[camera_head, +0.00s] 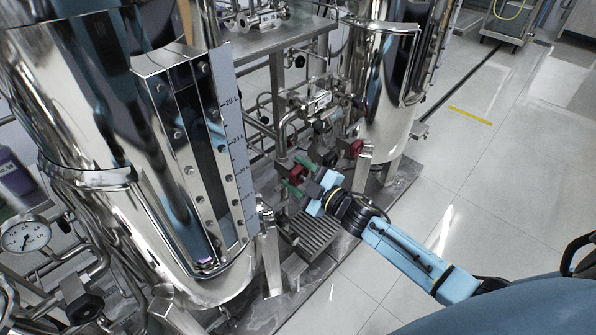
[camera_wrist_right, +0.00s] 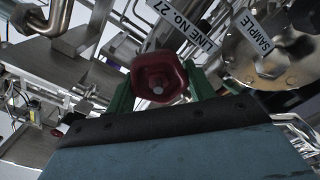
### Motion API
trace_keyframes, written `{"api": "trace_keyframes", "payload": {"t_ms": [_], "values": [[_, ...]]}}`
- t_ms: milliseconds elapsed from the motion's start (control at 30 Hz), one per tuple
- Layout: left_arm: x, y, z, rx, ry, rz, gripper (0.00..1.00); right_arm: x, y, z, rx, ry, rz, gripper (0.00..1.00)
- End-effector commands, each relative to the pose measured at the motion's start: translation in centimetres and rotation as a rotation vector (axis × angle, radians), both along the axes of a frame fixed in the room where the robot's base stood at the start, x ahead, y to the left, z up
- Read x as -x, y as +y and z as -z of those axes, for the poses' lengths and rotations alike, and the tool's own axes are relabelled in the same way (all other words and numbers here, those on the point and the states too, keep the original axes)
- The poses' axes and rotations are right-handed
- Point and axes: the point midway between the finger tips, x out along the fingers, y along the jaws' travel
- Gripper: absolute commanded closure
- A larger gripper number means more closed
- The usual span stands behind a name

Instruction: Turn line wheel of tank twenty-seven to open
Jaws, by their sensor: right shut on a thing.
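The red line wheel (camera_wrist_right: 158,78) faces the right wrist camera, with a "LINE NO 27" tag (camera_wrist_right: 205,38) beside it. My right gripper (camera_head: 294,175) reaches it from the right in the head view. Its green fingers sit on either side of the red wheel (camera_head: 297,173), shut on it. In the wrist view the right gripper (camera_wrist_right: 160,88) has one finger at the wheel's left and one at its right. A large shiny tank with a level scale (camera_head: 228,110) stands left of the wheel. My left gripper is not in view.
A second red wheel (camera_head: 354,148) sits on the piping to the right, near another steel tank (camera_head: 385,100). A "SAMPLE" tag (camera_wrist_right: 250,30) hangs near a round metal flange. A pressure gauge (camera_head: 24,237) is at lower left. The tiled floor (camera_head: 480,190) at right is clear.

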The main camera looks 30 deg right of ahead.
Motion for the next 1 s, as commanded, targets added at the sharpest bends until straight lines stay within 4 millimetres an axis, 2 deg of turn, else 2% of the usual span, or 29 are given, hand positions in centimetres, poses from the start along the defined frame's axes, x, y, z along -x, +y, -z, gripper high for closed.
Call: {"api": "trace_keyframes", "payload": {"t_ms": [133, 500, 1000], "values": [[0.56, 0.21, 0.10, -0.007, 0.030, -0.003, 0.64, 0.02, 0.10, 0.02, 0.124, -0.045, -0.001, 0.69], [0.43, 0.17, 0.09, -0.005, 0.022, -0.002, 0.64, 0.05, 0.15, 0.24, 0.375, -0.132, 0.000, 0.69], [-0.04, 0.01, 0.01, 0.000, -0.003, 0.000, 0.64, 0.07, 0.19, 0.32, 0.483, -0.169, -0.001, 0.69]]}}
